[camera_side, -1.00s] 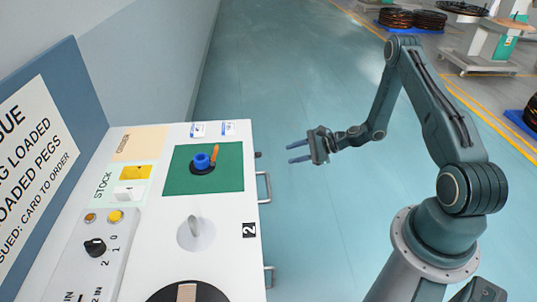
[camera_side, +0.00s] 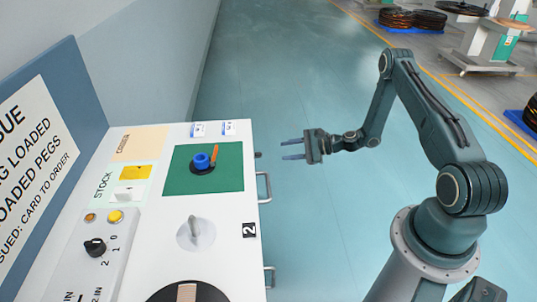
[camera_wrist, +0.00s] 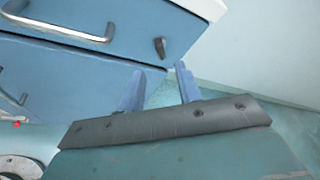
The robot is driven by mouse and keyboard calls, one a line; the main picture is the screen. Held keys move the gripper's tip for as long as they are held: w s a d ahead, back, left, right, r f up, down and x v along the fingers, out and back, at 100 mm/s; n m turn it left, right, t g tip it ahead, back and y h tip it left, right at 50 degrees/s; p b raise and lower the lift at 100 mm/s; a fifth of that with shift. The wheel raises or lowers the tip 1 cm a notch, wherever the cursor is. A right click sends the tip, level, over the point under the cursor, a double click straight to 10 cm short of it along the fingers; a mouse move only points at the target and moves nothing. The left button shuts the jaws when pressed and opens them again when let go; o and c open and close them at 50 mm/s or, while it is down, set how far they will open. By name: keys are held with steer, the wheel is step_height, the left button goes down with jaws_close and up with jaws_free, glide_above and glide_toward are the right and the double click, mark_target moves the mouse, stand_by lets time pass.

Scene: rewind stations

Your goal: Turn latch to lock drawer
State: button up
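The latch is a small dark knob (camera_wrist: 160,47) on the blue upper drawer front (camera_wrist: 120,18), right of the drawer's metal handle (camera_wrist: 62,27). In the side view the latch (camera_side: 257,155) juts from the cabinet's right edge, with the handle (camera_side: 266,187) nearer the camera. My gripper (camera_side: 283,150) is open and empty, its two blue fingers pointing at the latch with a small gap left between. In the wrist view my gripper (camera_wrist: 160,70) shows its fingertips apart, just below the latch in the picture. The latch touches neither finger.
The white cabinet top (camera_side: 222,265) carries a green pad (camera_side: 225,182) with a blue peg and orange piece, a grey lever (camera_side: 194,230) and a control panel. A lower handle (camera_side: 270,276) also juts out. The floor around my arm is clear.

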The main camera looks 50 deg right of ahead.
mark_target(257, 155)
steer(key=x, duration=1)
steer(key=shift+s, duration=0.1)
steer(key=c, duration=0.7)
steer(key=shift+c, duration=0.2)
steer(key=shift+s+f+n+t+h, duration=0.1)
steer(key=shift+n+t+h, duration=0.1)
steer(key=shift+n+t, duration=0.9)
steer(key=shift+f+n+t+h, duration=0.15)
steer(key=shift+n+t, duration=0.25)
steer(key=shift+n, duration=1.3)
steer(key=shift+r, duration=0.1)
